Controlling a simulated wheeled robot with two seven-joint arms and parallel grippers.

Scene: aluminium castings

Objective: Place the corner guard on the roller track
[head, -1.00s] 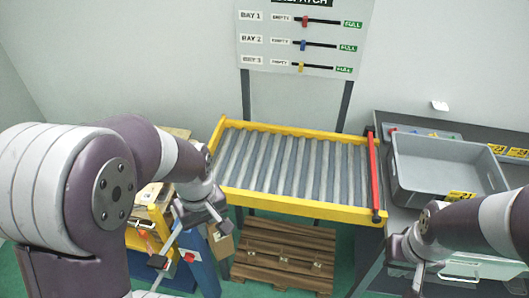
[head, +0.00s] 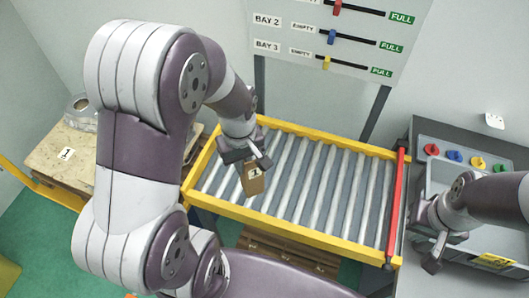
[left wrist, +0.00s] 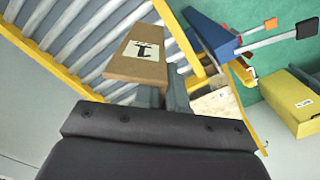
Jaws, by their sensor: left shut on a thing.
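The corner guard (head: 253,180) is a small brown cardboard piece with a white label marked 1. My left gripper (head: 246,158) is shut on it at one end, and it hangs tilted over the left part of the roller track. In the left wrist view the corner guard (left wrist: 138,62) sticks out past my fingers (left wrist: 163,97), with the rollers behind it. The roller track (head: 310,230) has grey rollers in a yellow frame; its rollers are bare. I cannot tell a clear contact between guard and rollers. My right gripper (head: 430,240) is open and empty, right of the track.
A red bar (head: 396,205) closes the track's right end. A grey crate (head: 432,180) and a panel with coloured knobs (head: 455,155) stand at right. A bay sign (head: 335,35) rises behind. A pallet (head: 290,255) lies below; a stone-like slab (head: 65,155) with a casting is at left.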

